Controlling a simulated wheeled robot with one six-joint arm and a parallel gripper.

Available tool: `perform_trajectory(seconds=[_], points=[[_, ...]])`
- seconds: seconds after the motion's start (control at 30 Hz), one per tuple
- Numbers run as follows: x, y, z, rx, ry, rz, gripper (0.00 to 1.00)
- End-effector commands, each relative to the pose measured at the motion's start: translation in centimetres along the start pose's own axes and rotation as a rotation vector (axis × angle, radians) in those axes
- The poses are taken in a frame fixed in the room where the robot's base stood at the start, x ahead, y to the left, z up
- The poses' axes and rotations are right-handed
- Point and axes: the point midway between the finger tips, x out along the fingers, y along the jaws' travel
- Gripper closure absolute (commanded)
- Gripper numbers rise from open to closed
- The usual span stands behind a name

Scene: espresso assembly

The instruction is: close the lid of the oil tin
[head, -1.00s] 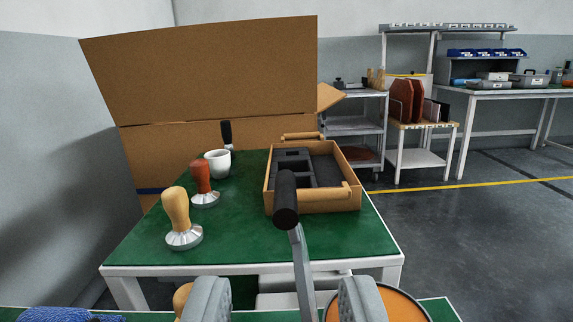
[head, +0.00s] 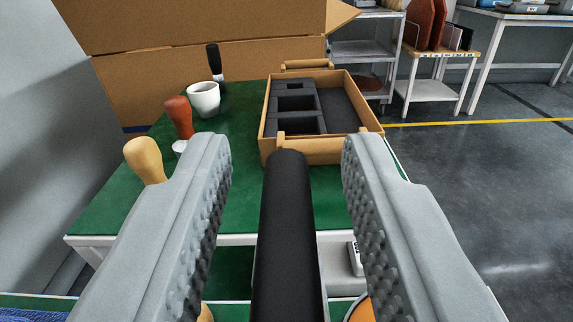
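My gripper (head: 285,148) is open, its two grey padded fingers wide apart. A thick black handle (head: 286,235) stands between them, with a gap on each side. Its lower end runs out of the bottom of the picture. I cannot make out an oil tin or its lid. Part of an orange round thing (head: 362,310) shows at the bottom edge, mostly hidden by the right finger, and I cannot tell what it is.
A green table (head: 110,215) lies ahead. On it are a wooden crate (head: 325,150) with dark foam, a white cup (head: 203,99), a red-handled tamper (head: 178,117) and a yellow-handled tamper (head: 144,160). Cardboard (head: 160,85) stands behind. Open floor (head: 480,190) lies to the right.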

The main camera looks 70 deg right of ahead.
Motion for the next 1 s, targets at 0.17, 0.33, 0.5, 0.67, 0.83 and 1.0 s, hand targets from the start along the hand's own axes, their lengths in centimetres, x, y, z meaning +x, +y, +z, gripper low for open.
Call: perform_trajectory(seconds=[0.17, 0.33, 0.5, 0.67, 0.83, 1.0], points=[[0.0, 0.0, 0.0, 0.000, 0.000, 0.000, 0.87], [0.0, 0.0, 0.0, 0.000, 0.000, 0.000, 1.00], [0.0, 0.1, 0.0, 0.004, 0.000, 0.000, 1.00], [0.0, 0.5, -0.1, 0.034, -0.001, 0.000, 1.00], [0.0, 1.6, -0.2, 0.118, -0.001, 0.001, 1.00], [-0.1, 3.3, -0.3, 0.251, -0.002, 0.001, 1.00]])
